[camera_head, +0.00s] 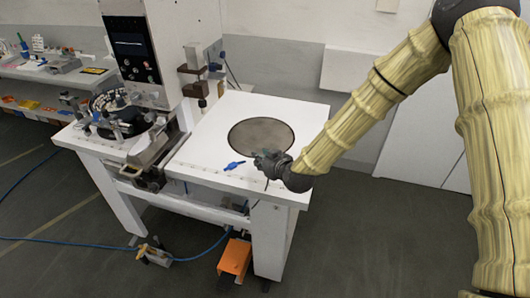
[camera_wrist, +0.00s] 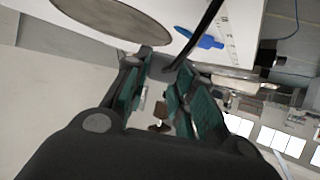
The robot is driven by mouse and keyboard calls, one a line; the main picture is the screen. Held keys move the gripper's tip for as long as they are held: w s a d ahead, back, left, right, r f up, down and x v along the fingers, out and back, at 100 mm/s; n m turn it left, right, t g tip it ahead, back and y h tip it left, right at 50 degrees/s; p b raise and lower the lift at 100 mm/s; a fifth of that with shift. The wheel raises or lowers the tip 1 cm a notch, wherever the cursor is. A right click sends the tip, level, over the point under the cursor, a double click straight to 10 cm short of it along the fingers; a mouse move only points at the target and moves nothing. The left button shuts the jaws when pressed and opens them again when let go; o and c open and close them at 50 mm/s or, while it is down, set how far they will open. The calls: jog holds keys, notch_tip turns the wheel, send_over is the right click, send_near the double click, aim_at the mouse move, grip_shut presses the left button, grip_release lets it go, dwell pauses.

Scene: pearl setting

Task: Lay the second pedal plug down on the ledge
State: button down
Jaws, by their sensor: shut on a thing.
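My gripper (camera_head: 264,158) is over the near edge of the white table top, just right of a blue plug (camera_head: 234,165) that lies there. In the wrist view, my gripper (camera_wrist: 160,62) is closed around a small grey-black piece, which I take to be the second pedal plug (camera_wrist: 163,68). Its body is mostly hidden between the fingers. A black cable (camera_wrist: 208,30) runs up and right from near the fingertips. The blue plug also shows in the wrist view (camera_wrist: 198,38), apart from the fingers. I cannot tell whether the held piece touches the table.
The white table (camera_head: 210,140) has a dark round plate (camera_head: 261,135) set in its top. A machine column (camera_head: 140,45) and metal fixture (camera_head: 155,155) stand to the left. An orange pedal (camera_head: 235,258) and another pedal (camera_head: 155,252) with blue hose are on the floor.

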aim_at(265, 180)
jog(key=shift+s+d+f+b, duration=0.2)
jog(key=shift+s+d+b, duration=0.15)
jog(key=shift+s, duration=0.4)
jog(key=f, duration=0.1)
jog(key=w+f+b, duration=0.1)
jog(key=f, duration=0.1)
jog(key=shift+w+f, duration=0.15)
jog(key=shift+f, duration=0.05)
jog(key=shift+s+f+b, duration=0.35)
jog(key=shift+f+b, duration=0.35)
jog(key=shift+w+f, duration=0.2)
jog(key=shift+f, duration=0.3)
jog(key=shift+s+r, duration=0.1)
jog(key=shift+f+b, duration=0.4)
jog(key=shift+b, duration=0.1)
jog(key=c, duration=1.1)
grip_release()
